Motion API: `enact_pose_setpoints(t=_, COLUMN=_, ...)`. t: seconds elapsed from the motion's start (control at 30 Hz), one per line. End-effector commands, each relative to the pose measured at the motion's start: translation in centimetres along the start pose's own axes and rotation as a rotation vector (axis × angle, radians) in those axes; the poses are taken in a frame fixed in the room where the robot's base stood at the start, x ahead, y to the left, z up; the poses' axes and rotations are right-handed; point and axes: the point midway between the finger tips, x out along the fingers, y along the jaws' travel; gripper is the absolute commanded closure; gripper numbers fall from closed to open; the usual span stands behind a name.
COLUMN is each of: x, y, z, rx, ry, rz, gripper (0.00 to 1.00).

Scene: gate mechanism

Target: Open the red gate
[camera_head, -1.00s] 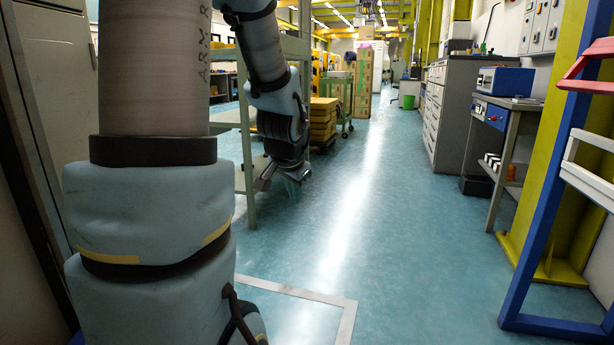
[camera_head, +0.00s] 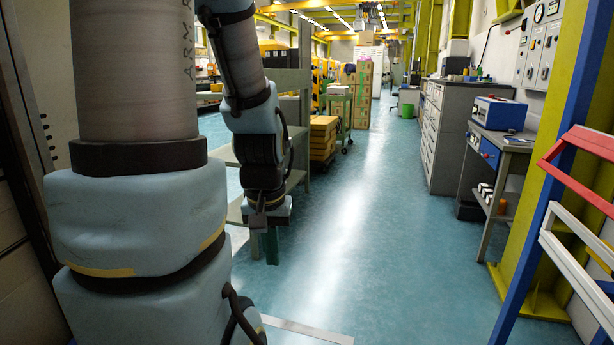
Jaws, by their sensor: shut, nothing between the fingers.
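The red gate shows only in part at the right edge of the head view, as red bars (camera_head: 584,186) beside a blue post (camera_head: 562,145). Most of it lies outside the picture. My gripper (camera_head: 269,240) hangs pointing down left of centre, below the wrist of my arm. It is shut and holds nothing. It is well to the left of the red gate, with open floor between them, and touches no part of the gate.
A white barred frame (camera_head: 575,255) sits below the red bars. A yellow column (camera_head: 535,215) stands behind the blue post. A workbench (camera_head: 505,160) and grey drawer cabinet (camera_head: 440,135) line the right. Shelving (camera_head: 300,110) stands behind my arm. The middle floor is clear.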

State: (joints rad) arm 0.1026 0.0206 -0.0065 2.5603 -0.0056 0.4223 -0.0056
Motion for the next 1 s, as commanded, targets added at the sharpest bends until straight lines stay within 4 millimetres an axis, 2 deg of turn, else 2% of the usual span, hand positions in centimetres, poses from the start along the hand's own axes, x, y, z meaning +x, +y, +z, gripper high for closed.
enact_pose_setpoints(t=0.03, x=-3.3, y=0.0, z=-0.5, rx=0.000, ry=0.000, rz=0.000, gripper=1.00)
enact_pose_setpoints(t=0.3, x=-11.6, y=0.0, z=-1.6, rx=0.001, ry=0.000, rz=0.000, gripper=1.00)
enact_pose_setpoints(t=0.5, x=-16.2, y=0.1, z=-2.3, rx=0.001, ry=0.000, rz=0.000, gripper=1.00)
enact_pose_setpoints(t=0.7, x=-17.8, y=0.1, z=-2.5, rx=0.001, ry=0.000, rz=0.000, gripper=1.00)
enact_pose_setpoints(t=1.0, x=-17.6, y=0.1, z=-2.5, rx=0.001, ry=-0.001, rz=0.000, gripper=1.00)
